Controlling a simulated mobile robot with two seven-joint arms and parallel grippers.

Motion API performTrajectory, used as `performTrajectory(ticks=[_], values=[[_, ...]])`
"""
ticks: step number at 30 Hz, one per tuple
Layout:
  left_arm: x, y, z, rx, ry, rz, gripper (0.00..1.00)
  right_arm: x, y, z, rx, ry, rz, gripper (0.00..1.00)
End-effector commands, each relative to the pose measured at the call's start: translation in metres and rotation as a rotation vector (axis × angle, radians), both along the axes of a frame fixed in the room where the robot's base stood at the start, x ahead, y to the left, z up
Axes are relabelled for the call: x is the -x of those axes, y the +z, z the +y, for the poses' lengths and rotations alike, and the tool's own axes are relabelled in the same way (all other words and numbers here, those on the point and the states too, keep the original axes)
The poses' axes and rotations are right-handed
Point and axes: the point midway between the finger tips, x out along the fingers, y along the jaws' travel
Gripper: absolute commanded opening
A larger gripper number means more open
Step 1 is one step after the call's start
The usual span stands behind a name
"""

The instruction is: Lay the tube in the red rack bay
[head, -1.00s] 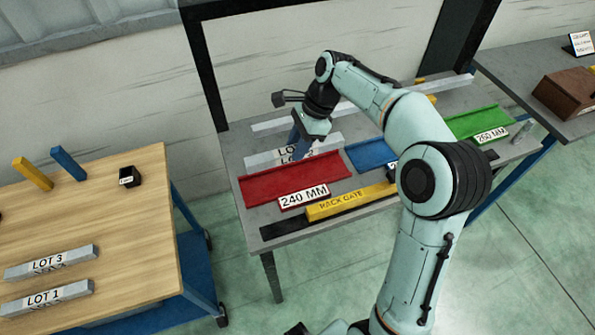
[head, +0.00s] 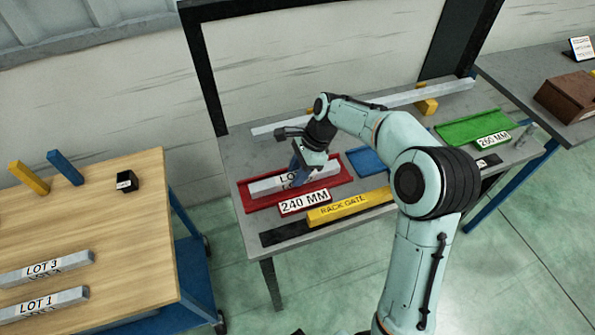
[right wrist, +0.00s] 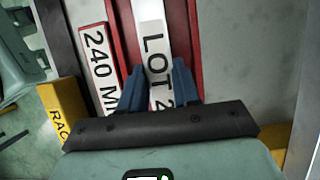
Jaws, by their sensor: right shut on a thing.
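The tube is a grey square bar with a white LOT label (head: 268,185); in the right wrist view the label reads LOT 2 (right wrist: 157,50). It lies lengthwise over the red rack bay (head: 246,206), within its outline. Whether it touches the bay floor, I cannot tell. The red bay also shows in the right wrist view (right wrist: 125,30), on both sides of the tube. My right gripper (head: 300,178) is shut on the tube near its right part, its blue fingers (right wrist: 159,88) on either side. My left gripper is not in view.
A 240 MM sign (head: 305,203) and a yellow RACK GATE bar (head: 350,206) stand in front of the red bay. Blue (head: 366,160) and green (head: 472,127) bays lie to the right. A long grey bar (head: 400,100) runs behind. A wooden table (head: 100,220) holds LOT 3 and LOT 1 tubes.

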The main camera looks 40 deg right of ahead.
Motion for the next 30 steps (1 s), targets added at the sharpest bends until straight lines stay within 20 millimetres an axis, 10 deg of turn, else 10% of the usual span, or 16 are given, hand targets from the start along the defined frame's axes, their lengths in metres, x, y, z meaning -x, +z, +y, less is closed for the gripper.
performTrajectory(ticks=[2, 3, 5, 17, 30], values=[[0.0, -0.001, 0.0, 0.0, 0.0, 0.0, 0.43, 0.0, -0.002, 0.0, -0.001, 0.0, 0.0, 0.0], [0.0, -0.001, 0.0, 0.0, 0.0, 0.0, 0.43, 0.0, -0.003, 0.0, 0.0, 0.0, 0.001, 0.41], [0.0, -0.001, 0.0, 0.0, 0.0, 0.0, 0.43, 0.0, -0.003, 0.0, 0.0, 0.0, 0.001, 0.57], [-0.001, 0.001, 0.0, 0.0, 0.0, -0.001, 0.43, 0.0, 0.006, -0.002, 0.002, -0.001, -0.002, 0.57], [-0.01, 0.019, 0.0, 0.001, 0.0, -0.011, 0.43, 0.01, 0.088, -0.034, 0.002, -0.001, -0.002, 0.57]])
